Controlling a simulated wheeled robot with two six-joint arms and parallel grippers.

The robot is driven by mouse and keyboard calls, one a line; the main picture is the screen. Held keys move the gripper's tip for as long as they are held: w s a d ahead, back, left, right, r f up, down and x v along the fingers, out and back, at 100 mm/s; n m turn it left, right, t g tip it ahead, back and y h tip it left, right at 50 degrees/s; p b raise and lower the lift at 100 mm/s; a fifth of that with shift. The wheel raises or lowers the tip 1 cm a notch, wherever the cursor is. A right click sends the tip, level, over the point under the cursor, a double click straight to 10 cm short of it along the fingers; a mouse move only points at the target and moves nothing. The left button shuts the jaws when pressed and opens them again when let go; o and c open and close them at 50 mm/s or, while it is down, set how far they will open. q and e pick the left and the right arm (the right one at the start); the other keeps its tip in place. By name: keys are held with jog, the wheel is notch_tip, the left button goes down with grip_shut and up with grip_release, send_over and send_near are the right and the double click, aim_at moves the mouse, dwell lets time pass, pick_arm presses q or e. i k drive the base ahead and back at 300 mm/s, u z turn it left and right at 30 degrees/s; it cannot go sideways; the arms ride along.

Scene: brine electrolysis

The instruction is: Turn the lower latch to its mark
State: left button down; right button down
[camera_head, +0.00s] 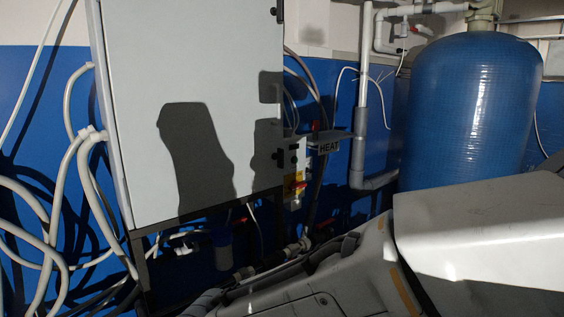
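A tall pale grey cabinet (140,80) stands left of centre with its door shut. Small dark fittings sit along the door's right edge. The lowest, which looks like the lower latch (277,155), is near the bottom corner; its angle and any mark are too small to read. Another dark fitting, perhaps the upper latch (275,12), is near the top. My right arm reaches in from the lower right, below and right of the cabinet. Its gripper end seems to lie low in the picture, apart from the latch; its fingers cannot be made out. My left gripper is not in view.
A blue tank (475,110) and grey pipes (361,140) stand at right. Pale hoses (60,190) loop at left. Dark shadows fall on the door.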

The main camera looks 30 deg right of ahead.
aim_at(280, 156)
jog(key=u, duration=0.05)
jog(key=k, duration=0.5)
jog(key=z, duration=2.15)
jog(key=i, duration=2.5)
jog(key=u, duration=2.45)
